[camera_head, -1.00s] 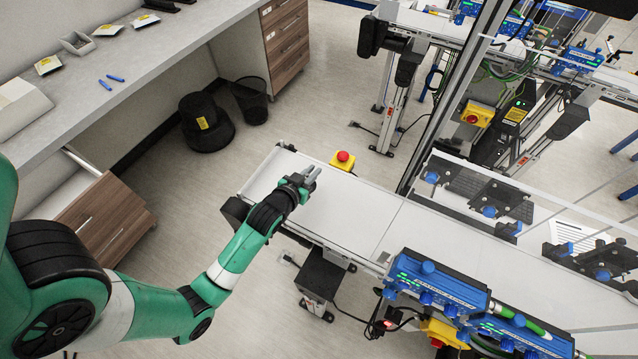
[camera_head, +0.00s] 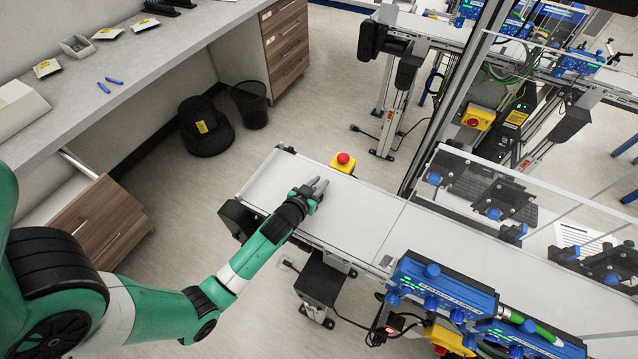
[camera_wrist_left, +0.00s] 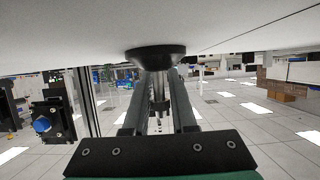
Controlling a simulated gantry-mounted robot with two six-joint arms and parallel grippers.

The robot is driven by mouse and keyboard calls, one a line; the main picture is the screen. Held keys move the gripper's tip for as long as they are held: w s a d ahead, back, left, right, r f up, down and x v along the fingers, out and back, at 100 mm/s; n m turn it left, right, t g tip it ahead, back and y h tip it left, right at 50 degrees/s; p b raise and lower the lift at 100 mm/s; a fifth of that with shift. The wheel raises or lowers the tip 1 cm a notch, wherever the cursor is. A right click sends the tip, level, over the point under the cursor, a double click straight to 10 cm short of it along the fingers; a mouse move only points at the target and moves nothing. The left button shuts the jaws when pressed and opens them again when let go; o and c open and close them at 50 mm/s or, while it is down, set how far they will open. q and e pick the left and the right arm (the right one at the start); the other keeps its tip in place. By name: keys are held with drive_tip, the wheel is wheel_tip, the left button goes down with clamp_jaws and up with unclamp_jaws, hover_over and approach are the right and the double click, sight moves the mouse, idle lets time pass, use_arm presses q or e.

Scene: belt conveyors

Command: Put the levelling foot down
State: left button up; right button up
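The levelling foot (camera_wrist_left: 155,57) shows in the left wrist view as a black round base with a thin stem. Its base is at the white belt surface, seemingly touching it, and the stem lies between my left gripper's fingers. My left gripper (camera_head: 317,187) is low over the near left end of the white belt (camera_head: 352,212); its fingers also show in the left wrist view (camera_wrist_left: 159,88). I cannot tell whether they press on the stem. The foot is not clear in the head view. My right gripper is not in view.
A yellow box with a red button (camera_head: 343,162) stands at the belt's far edge. Blue units (camera_head: 440,290) line the near side to the right. Clear guard panels (camera_head: 500,190) stand at the far right. The belt right of my gripper is clear.

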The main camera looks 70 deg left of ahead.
use_arm(q)
drive_tip(key=shift+o, duration=1.1)
drive_tip(key=shift+r, duration=0.2)
drive_tip(key=p+v, duration=0.1)
drive_tip(key=v, duration=1.1)
